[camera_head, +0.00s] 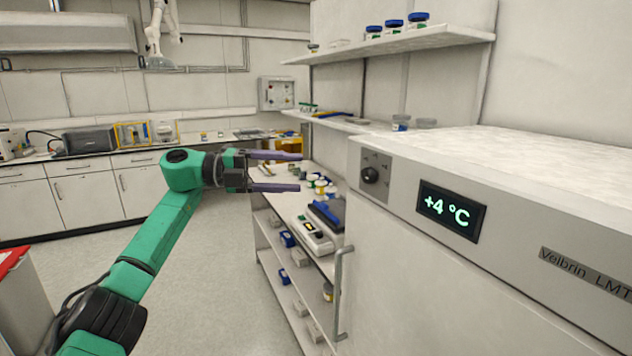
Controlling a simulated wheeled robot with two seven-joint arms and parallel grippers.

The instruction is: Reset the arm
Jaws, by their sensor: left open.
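My left arm is green and black and reaches in from the lower left. Its gripper (298,171) has two dark purple fingers, one above the other, pointing right. They are spread apart with nothing between them. In the picture the gripper lies in front of the shelf bench (268,180), left of the white fridge. I cannot tell its exact distance from the bench. My right gripper does not show.
A white fridge (400,268) with a "+4 °C" display (451,211) and a vertical handle (340,293) fills the right. The bench holds small jars and a scale (312,236). Wall shelves (395,43) hold blue-lidded jars. A red-topped cabinet (22,300) stands lower left. Floor between is clear.

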